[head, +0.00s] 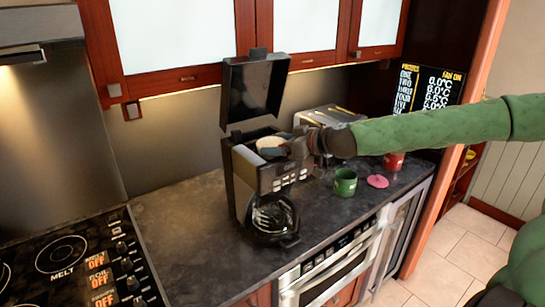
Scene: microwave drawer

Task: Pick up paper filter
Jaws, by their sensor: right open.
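The coffee maker (246,170) stands on the dark counter with its lid raised. A pale round paper filter (270,143) shows in its open top; its lower part is hidden by the machine's rim. My right gripper (288,148) reaches in from the right at the top of the machine, close beside the filter. It is open, its dark fingers are small and partly blend with the machine, and I cannot tell whether they touch the filter. My left gripper is not in view.
A glass carafe (270,218) sits in the coffee maker. A toaster (326,117) stands behind my gripper. A green mug (345,182), a pink disc (377,181) and a red mug (393,161) are to the right. A stove (75,265) is at left; the counter (180,225) between is clear.

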